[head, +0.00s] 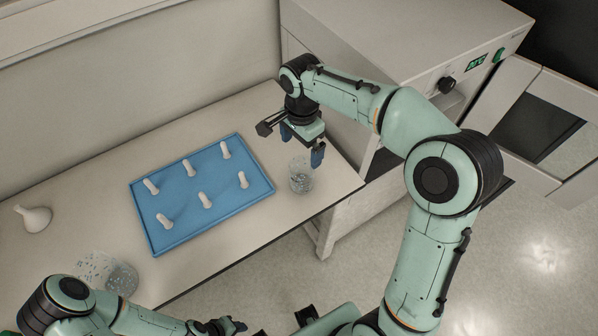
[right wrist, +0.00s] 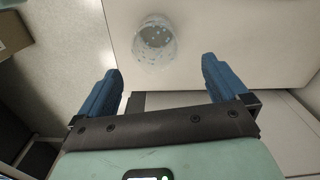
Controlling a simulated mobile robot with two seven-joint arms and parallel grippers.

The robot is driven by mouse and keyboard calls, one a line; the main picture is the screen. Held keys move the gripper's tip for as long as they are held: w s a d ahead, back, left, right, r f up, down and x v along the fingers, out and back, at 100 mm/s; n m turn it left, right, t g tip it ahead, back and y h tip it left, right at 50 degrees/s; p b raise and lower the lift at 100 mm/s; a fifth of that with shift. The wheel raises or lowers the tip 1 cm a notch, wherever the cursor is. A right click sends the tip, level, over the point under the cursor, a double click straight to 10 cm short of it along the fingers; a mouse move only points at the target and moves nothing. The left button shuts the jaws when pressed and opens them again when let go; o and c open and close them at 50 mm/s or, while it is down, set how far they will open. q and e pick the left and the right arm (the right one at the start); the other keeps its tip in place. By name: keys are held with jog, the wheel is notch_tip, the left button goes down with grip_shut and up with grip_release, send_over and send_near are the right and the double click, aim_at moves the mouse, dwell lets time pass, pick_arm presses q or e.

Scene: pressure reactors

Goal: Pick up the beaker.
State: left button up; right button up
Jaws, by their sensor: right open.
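A clear glass beaker (head: 301,176) with speckled markings stands upright on the white bench near its front right edge. In the right wrist view the beaker (right wrist: 155,42) lies beyond the fingertips, roughly in line with the gap between them. My right gripper (head: 302,146) is open and empty above and behind the beaker, its blue fingers pointing down; in the head view one finger comes close to the beaker's rim. The right gripper's fingers also show apart in the wrist view (right wrist: 160,72). My left gripper (head: 228,325) is at the bottom edge, small and partly cut off.
A blue tray (head: 250,203) with several white upright pieces is left of the beaker. A larger glass vessel (head: 108,272) and a white flask (head: 33,218) stand farther left. A grey oven-like cabinet (head: 420,40) rises behind my right arm.

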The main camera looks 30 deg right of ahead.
aim_at(302, 158)
jog(key=f, duration=0.4)
jog(key=shift+s+f, duration=0.15)
jog(key=shift+s, duration=0.05)
jog(key=shift+w+f, duration=0.1)
jog(key=shift+f, duration=0.1)
jog(key=f, duration=0.4)
jog(key=shift+s+f, duration=0.1)
jog(key=shift+s, duration=0.2)
jog(key=shift+f, duration=0.5)
jog(key=c, duration=1.1)
